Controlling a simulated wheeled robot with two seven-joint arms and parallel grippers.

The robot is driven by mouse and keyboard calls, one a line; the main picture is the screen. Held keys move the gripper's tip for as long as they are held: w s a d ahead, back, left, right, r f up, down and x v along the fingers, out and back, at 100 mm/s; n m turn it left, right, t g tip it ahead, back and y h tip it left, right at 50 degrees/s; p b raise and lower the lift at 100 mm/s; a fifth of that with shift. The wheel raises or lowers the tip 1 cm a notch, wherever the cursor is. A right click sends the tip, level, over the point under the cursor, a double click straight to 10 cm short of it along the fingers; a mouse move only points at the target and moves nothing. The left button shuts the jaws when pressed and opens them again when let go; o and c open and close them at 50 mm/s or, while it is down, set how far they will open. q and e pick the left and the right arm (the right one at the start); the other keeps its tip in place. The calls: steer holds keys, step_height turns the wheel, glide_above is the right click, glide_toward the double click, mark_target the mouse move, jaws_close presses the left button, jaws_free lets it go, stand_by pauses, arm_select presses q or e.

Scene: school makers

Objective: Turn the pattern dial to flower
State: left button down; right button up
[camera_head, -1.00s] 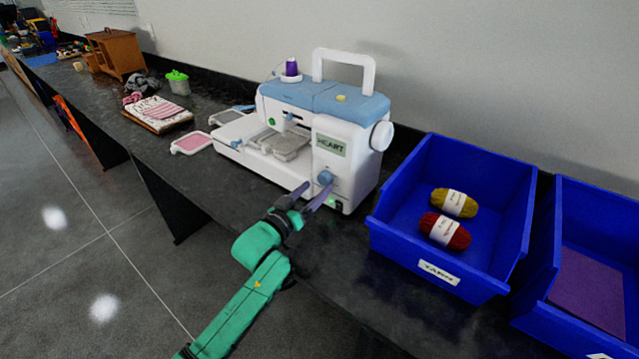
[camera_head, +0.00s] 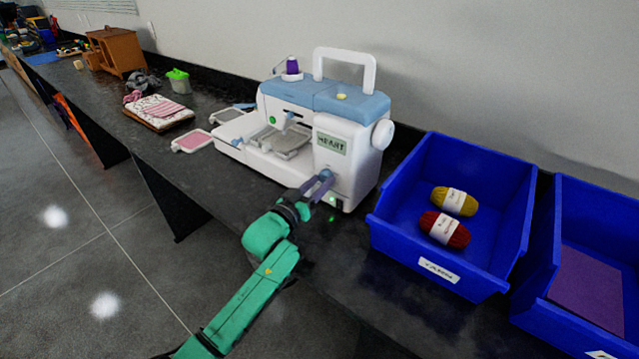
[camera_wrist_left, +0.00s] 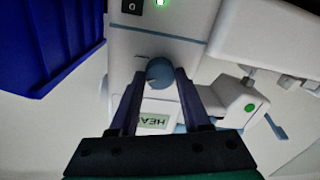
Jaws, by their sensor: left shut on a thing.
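A white and blue sewing machine (camera_head: 345,135) stands on the dark counter. Its small display (camera_head: 331,143) reads HEART. The blue pattern dial (camera_head: 326,174) sits low on the front of the machine's right column. My left gripper (camera_head: 318,186) is at the dial, its two fingers shut on it from either side. In the left wrist view the round dial (camera_wrist_left: 160,71) shows between the fingertips, with the display (camera_wrist_left: 153,121) partly hidden behind the fingers. My right gripper is not in view.
A blue bin (camera_head: 388,240) labelled YARN, with yellow and red yarn, stands right of the machine. Another blue bin (camera_head: 545,300) stands further right.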

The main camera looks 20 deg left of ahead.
arm_select(q)
steer(key=m, duration=0.6)
steer(key=shift+f+b, duration=0.1)
steer(key=shift+b, duration=0.3)
steer(key=m+b, duration=0.1)
steer(key=m, duration=0.5)
steer(key=shift+h, duration=0.4)
steer(key=shift+c, duration=1.8)
jaws_free()
